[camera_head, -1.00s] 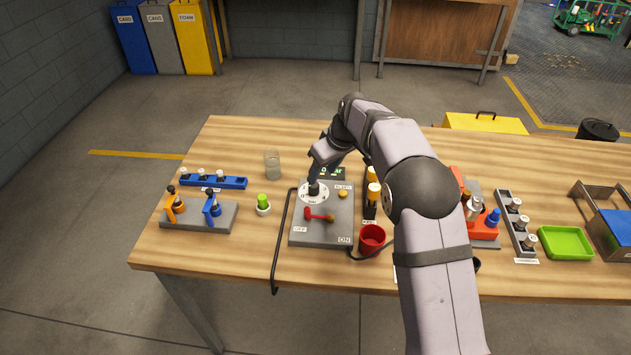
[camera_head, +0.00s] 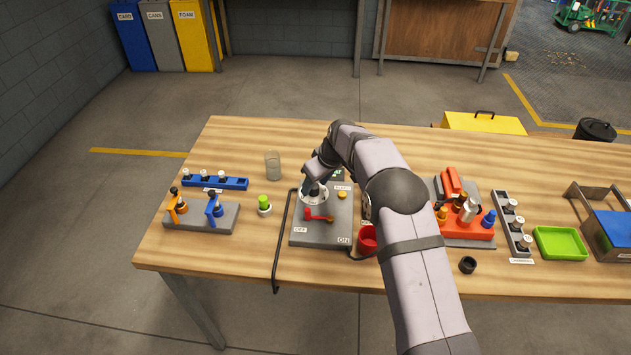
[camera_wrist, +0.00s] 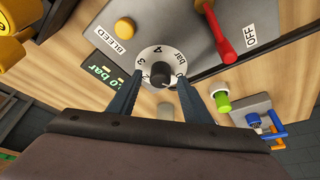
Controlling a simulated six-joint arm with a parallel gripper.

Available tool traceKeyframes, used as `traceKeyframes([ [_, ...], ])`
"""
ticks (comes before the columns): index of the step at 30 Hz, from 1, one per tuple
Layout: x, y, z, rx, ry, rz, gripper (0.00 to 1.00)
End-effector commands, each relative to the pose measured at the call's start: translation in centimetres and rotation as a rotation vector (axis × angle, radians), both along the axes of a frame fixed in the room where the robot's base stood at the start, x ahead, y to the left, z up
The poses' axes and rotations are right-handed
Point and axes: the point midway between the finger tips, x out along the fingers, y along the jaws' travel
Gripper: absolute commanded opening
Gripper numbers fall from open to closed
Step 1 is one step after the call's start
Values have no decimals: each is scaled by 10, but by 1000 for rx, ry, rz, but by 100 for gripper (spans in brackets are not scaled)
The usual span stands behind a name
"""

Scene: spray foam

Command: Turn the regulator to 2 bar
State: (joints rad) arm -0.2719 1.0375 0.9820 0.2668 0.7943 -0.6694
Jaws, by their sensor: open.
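The regulator is a round white dial (camera_wrist: 163,57) with a dark knob (camera_wrist: 160,73) at its centre, on a grey panel (camera_head: 328,236). In the wrist view the dial carries the marks "bar", 4 and others partly covered. A green digital display (camera_wrist: 97,77) beside it reads something ending in ".0 bar"; its first digit is hidden. My gripper (camera_wrist: 165,85) is open, with one finger on each side of the knob. I cannot tell whether the fingers touch it. In the head view my wrist covers most of the dial (camera_head: 316,198).
On the panel are a red lever (camera_head: 318,216) with OFF and ON labels and a yellow BLEED button (camera_head: 342,195). A red cup (camera_head: 367,240), a glass jar (camera_head: 272,166) and a green-capped bottle (camera_head: 264,204) stand near. A black hose (camera_head: 279,254) runs along the left side.

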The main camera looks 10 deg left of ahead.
Motion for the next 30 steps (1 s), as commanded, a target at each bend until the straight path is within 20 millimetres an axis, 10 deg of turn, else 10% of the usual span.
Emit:
traceKeyframes([
  [10,1,1,-2,0,-1,0,43],
  [15,1,1,-2,1,-1,0,4],
  [30,0,2,-2,-2,-1,-92,4],
])
